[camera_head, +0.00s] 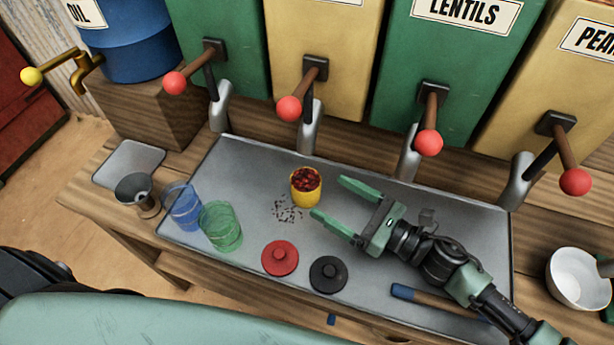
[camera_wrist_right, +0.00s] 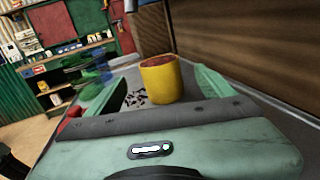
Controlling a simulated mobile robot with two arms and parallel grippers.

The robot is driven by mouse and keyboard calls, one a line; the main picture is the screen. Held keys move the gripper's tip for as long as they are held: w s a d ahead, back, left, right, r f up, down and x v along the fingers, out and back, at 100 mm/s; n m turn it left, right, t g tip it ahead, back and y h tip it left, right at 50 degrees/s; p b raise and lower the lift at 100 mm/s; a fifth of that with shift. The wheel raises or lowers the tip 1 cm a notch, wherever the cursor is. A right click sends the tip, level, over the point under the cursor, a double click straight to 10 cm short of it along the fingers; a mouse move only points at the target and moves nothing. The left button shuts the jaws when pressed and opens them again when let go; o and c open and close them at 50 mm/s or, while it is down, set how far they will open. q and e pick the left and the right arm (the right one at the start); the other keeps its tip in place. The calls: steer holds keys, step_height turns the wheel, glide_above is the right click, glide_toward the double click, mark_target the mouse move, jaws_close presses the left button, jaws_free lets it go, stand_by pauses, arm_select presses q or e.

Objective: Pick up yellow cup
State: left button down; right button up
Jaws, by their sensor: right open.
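The yellow cup (camera_head: 306,190) stands upright on the metal tray, filled with dark red beans or similar pieces. It also shows in the right wrist view (camera_wrist_right: 162,82), ahead of and between the fingers. My right gripper (camera_head: 328,198) is open and empty, its two green fingers pointing left toward the cup. The fingertips are just to the right of the cup and do not appear to enclose it. In the right wrist view the gripper (camera_wrist_right: 165,90) has one finger on each side of the picture. My left gripper is not in view.
The metal tray (camera_head: 250,155) also holds a blue cup (camera_head: 184,208), a green cup (camera_head: 221,227), a red lid (camera_head: 280,258) and a black lid (camera_head: 328,274). Dark bits (camera_head: 288,211) lie scattered beside the yellow cup. Dispensers with red-knobbed levers (camera_head: 289,108) stand behind. A white bowl (camera_head: 578,280) is at right.

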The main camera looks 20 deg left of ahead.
mark_target(293, 176)
steer(key=shift+f+n, duration=0.15)
steer(key=shift+n, duration=0.15)
steer(key=shift+p+x, duration=0.3)
steer(key=shift+x, duration=0.85)
steer(key=p+x, duration=0.1)
steer(key=x, duration=0.3)
steer(key=shift+a, duration=0.3)
steer(key=shift+w+a, duration=0.2)
steer(key=shift+a, duration=0.3)
steer(key=c, duration=1.4)
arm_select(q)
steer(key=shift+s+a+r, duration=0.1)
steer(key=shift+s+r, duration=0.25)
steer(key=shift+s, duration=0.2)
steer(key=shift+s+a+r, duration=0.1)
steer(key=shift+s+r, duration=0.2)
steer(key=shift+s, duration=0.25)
arm_select(e)
steer(key=shift+c, duration=1.1)
